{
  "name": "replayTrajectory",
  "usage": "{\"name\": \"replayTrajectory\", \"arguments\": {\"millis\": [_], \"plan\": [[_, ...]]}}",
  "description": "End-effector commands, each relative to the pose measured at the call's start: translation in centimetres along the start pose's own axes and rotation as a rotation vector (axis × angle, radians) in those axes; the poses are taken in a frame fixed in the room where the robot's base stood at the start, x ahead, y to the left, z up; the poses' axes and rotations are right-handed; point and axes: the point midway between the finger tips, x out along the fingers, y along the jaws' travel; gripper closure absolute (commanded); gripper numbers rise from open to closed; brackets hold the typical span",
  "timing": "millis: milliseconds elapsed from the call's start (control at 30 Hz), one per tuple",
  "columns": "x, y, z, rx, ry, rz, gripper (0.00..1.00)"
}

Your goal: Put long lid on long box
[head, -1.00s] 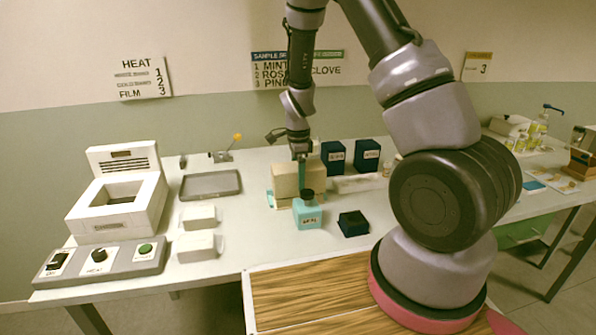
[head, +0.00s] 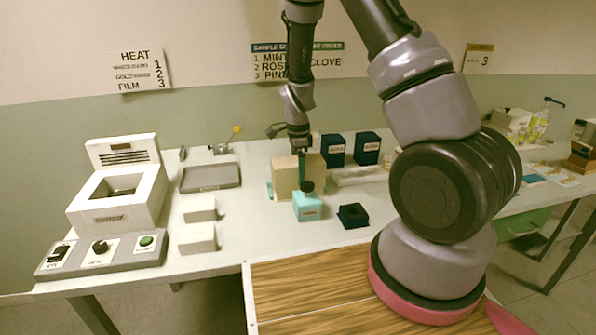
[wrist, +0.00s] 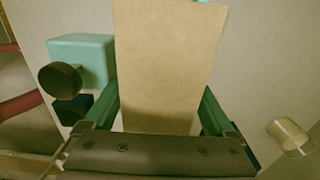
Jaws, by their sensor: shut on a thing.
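My gripper (head: 302,165) is at the tan, box-shaped piece (head: 286,178) near the middle of the table, behind the teal bottle. In the wrist view, my green fingers (wrist: 160,110) are on both sides of a long tan piece (wrist: 168,60) and shut on it. I take this piece as the long lid, but the views do not clearly separate lid and box. A pale long piece (head: 357,176) lies on the table to the right. Whether the tan piece touches anything below is hidden.
A teal bottle with a black cap (head: 308,206) and a small dark blue box (head: 352,215) stand in front. Two dark blue boxes (head: 367,148) stand behind. White blocks (head: 198,238), a grey tray (head: 210,177) and a heating unit (head: 118,190) are left.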

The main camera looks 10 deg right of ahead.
Motion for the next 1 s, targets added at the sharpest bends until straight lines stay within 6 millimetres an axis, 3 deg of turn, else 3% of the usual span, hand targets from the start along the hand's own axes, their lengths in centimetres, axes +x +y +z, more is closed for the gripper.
{"name": "replayTrajectory", "arguments": {"millis": [1000], "plan": [[1.02,-0.01,-0.03,0.001,0.000,0.000,0.68]]}}
